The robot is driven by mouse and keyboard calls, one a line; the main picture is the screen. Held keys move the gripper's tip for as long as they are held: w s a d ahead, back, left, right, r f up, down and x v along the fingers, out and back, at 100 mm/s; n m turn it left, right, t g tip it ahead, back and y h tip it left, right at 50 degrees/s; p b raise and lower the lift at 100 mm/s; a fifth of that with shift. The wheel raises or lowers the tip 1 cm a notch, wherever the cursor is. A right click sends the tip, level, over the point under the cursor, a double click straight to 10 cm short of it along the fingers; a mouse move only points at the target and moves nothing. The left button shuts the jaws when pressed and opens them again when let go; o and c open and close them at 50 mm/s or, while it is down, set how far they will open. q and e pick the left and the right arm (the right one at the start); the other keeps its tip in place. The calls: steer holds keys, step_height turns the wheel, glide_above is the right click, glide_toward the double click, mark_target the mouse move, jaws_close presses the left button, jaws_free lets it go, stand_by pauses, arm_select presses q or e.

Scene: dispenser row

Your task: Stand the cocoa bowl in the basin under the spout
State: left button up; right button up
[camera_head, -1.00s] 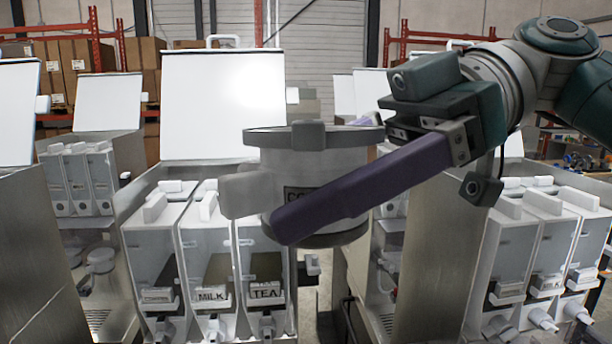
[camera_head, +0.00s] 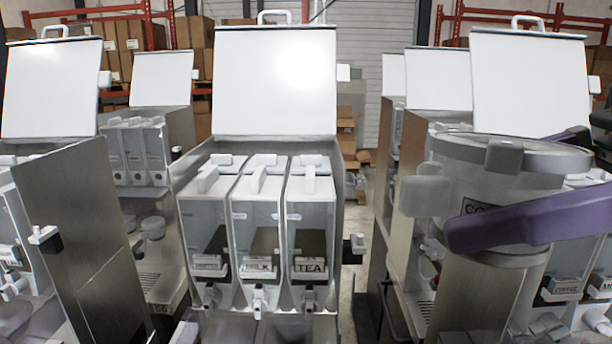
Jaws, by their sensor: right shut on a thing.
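My right gripper (camera_head: 480,228) has a long purple finger across the front of a pale, translucent round bowl (camera_head: 500,184) and is shut on it. The bowl has a grey rim, a pale block on its left side and a label starting "CO", the rest hidden behind the finger. It is held upright in the air at the right, in front of a dispenser. The middle dispenser (camera_head: 188,166) has three hoppers side by side, two reading MILK and TEA, with spouts (camera_head: 259,302) low on their fronts. I cannot make out a basin under them. My left gripper is not in view.
More dispensers with raised white lids stand at left (camera_head: 52,88) and right (camera_head: 528,82), with steel side panels (camera_head: 85,225) between. A narrow gap runs right of the middle dispenser. Cardboard boxes (camera_head: 130,50) and red racking are behind.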

steer(key=s+d+m+t+h, duration=0.1)
steer(key=s+d+m+t, duration=0.2)
steer(key=s+d, duration=0.1)
steer(key=shift+s+d+r+m+t+h, duration=0.3)
steer(key=shift+s+d+r+t+h, duration=0.1)
steer(key=shift+d, duration=0.35)
steer(key=shift+f, duration=0.1)
